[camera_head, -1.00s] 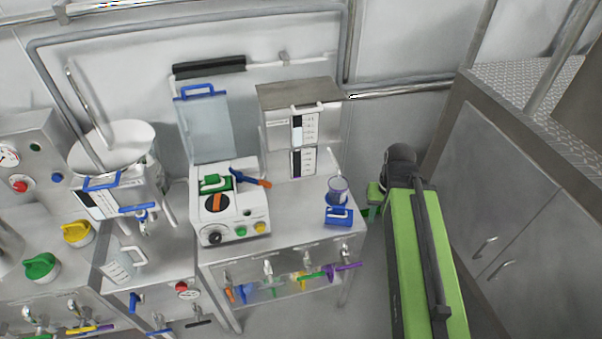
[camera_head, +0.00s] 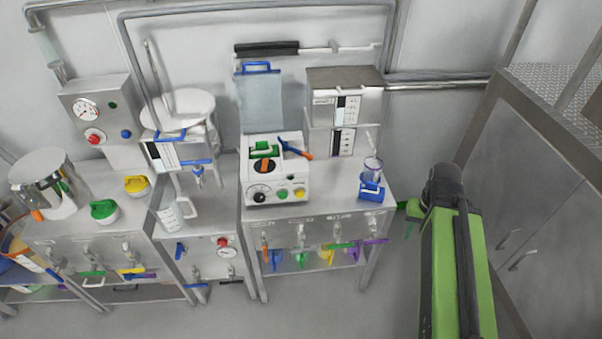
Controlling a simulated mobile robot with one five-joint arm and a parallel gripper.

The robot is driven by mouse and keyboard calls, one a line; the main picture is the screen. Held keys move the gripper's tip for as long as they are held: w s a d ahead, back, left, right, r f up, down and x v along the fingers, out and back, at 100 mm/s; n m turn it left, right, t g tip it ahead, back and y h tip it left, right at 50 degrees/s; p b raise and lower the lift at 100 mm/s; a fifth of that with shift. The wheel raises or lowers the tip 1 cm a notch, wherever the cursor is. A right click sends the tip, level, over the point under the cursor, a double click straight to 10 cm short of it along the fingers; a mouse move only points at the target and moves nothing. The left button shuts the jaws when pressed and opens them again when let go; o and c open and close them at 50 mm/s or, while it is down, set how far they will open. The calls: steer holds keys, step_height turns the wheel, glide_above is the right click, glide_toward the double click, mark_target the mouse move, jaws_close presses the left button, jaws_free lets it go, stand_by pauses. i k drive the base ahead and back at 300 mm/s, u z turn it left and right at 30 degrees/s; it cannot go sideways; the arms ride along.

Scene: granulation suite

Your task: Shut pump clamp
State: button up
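The pump (camera_head: 273,190) is a white box with a dark dial, an orange knob and coloured buttons, standing on the middle bench. A green clamp part (camera_head: 263,149) sits on its top. A blue lever with an orange tip (camera_head: 295,150) sticks up at a slant beside the green part, reaching toward the upper left. I cannot tell for sure whether the clamp is open or shut. My green and black arm rises at the right, apart from the pump.
Several taps with coloured handles line the bench front. Grey floor (camera_head: 340,310) in front is clear.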

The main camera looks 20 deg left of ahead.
mark_target(285, 145)
steer(key=z, duration=0.05)
steer(key=k, duration=0.6)
steer(key=u, duration=0.85)
steer(key=i, duration=1)
steer(key=z, duration=0.05)
steer(key=k, duration=0.5)
steer(key=u, duration=1)
steer(key=i, duration=0.6)
